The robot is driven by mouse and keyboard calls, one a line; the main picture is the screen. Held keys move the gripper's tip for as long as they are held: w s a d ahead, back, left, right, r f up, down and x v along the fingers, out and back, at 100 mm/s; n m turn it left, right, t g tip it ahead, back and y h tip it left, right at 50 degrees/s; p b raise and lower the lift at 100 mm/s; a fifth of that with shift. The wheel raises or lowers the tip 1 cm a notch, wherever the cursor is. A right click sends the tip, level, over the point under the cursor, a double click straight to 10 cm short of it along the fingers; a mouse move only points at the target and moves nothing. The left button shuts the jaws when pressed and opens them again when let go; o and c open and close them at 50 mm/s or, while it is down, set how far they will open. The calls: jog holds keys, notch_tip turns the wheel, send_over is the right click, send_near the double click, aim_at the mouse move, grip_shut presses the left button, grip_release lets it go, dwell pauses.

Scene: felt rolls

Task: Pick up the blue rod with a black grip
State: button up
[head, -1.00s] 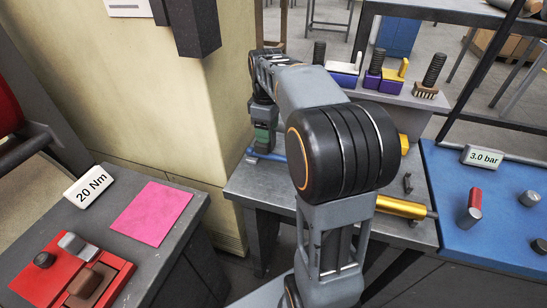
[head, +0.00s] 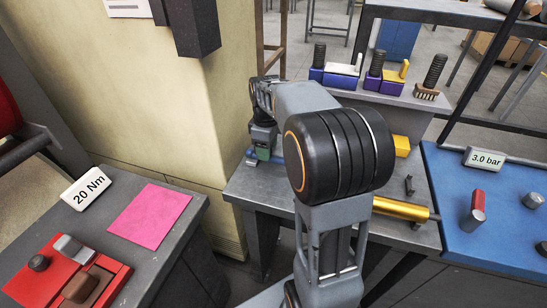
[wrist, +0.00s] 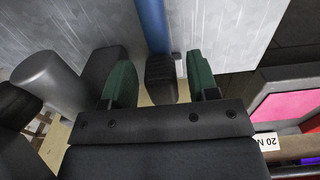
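The blue rod (wrist: 153,25) with its black grip (wrist: 160,78) lies on the grey bench (head: 245,190). In the wrist view the grip is between my two green fingertips, with a gap on each side. My gripper (wrist: 161,84) is open. In the head view my gripper (head: 263,153) is low over the far left edge of the bench and covers part of the rod. Short blue pieces of the rod (head: 249,155) show beside the fingers.
A yellow cylinder (head: 400,208) and a yellow block (head: 401,146) are on the bench's right side. A raised shelf (head: 400,96) behind holds brushes and blocks. A blue board (head: 480,235) stands right, a bench with a pink sheet (head: 150,215) left. A beige cabinet wall is close to my gripper's left.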

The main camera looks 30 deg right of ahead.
grip_shut()
dwell(0.4)
notch_tip(320, 180, up, 18)
jog(key=p, duration=0.3)
jog(key=shift+p, duration=0.35)
